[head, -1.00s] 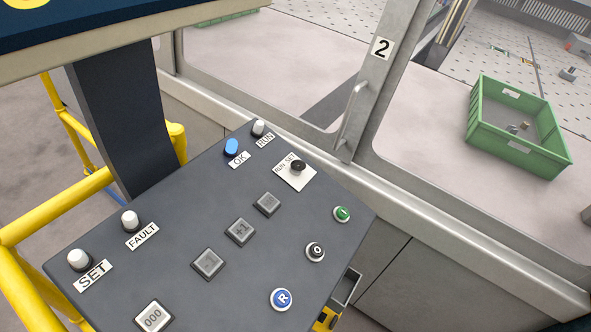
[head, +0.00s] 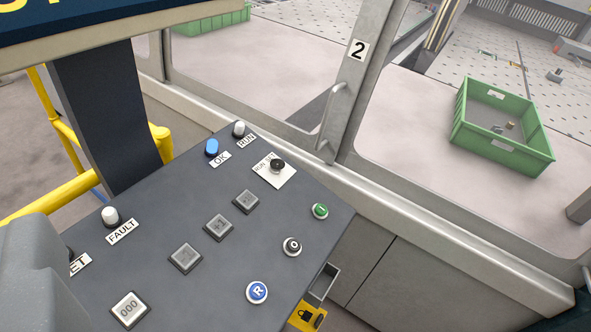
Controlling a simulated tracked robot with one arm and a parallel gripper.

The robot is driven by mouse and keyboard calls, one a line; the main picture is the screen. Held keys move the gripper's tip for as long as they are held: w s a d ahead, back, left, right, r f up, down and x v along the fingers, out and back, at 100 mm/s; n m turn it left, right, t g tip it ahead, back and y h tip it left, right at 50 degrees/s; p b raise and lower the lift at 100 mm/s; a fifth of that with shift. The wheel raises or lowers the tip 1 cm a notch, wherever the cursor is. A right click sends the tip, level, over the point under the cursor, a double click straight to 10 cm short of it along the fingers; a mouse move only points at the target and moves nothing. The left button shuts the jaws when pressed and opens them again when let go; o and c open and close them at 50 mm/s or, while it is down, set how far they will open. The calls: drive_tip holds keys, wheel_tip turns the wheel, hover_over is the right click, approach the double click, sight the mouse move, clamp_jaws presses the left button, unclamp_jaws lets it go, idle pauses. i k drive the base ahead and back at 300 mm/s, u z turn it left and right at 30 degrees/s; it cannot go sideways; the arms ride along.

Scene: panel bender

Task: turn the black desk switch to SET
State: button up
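The black desk switch (head: 277,166) is a small round knob on a white plate (head: 276,178) near the top right of the dark control desk (head: 160,210). The plate's lettering runs along its upper left edge; RUN is legible, and the knob covers part of the rest. Which mark the knob points at is too small to tell. A smooth grey part (head: 35,275), apparently mine, fills the lower left corner and hides part of the desk. No gripper fingers show, and nothing touches the switch.
On the desk stand a blue OK lamp (head: 212,147), white RUN (head: 239,129) and FAULT (head: 110,215) lamps, several square grey keys, and green (head: 320,211), black (head: 292,246) and blue R (head: 257,292) buttons. The door handle (head: 331,121) and a green crate (head: 500,135) lie beyond.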

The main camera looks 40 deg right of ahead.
sight(275, 169)
drive_tip(key=z, duration=0.45)
drive_tip(key=k, duration=1.15)
drive_tip(key=z, duration=0.75)
drive_tip(key=i, duration=1)
drive_tip(key=u, duration=0.35)
drive_tip(key=i, duration=1.2)
drive_tip(key=u, duration=0.8)
